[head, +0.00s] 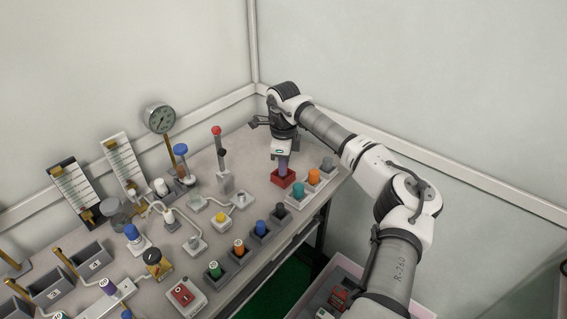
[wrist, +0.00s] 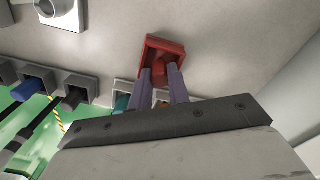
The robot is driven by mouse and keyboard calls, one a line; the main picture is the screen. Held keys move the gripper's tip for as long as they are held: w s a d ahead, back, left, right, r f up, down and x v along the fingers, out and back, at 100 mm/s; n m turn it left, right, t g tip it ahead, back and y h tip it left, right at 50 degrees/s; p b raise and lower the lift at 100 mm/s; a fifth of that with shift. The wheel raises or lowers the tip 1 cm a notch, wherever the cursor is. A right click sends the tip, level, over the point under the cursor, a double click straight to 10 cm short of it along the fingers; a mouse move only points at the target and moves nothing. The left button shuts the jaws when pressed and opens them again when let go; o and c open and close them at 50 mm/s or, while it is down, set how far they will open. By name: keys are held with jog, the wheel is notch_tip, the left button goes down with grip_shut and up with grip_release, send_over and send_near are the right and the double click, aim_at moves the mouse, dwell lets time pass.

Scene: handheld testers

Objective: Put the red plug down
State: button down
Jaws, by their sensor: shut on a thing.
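My gripper (head: 283,167) points down at the right end of the bench, over a small red square holder (head: 290,181). In the wrist view, its two purple-grey fingers (wrist: 160,70) are shut on the red plug (wrist: 159,79), whose red shows between them. The fingertips reach the open side of the red holder (wrist: 176,46). The plug's lower end appears to be at or inside the holder; whether it touches the bottom is hidden. In the head view the gripper hides the plug.
A teal plug (head: 298,189), an orange plug (head: 313,177) and a grey plug (head: 327,163) stand in grey sockets near the holder, along the bench's front edge. A red-topped lever (head: 216,131) stands to the left. Bare bench lies behind the holder.

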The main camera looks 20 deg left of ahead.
jog(key=c, duration=1.3)
grip_release()
jog(key=shift+f, duration=0.1)
notch_tip(320, 180, up, 12)
jog(key=shift+r+b, duration=0.15)
jog(key=shift+b, duration=0.75)
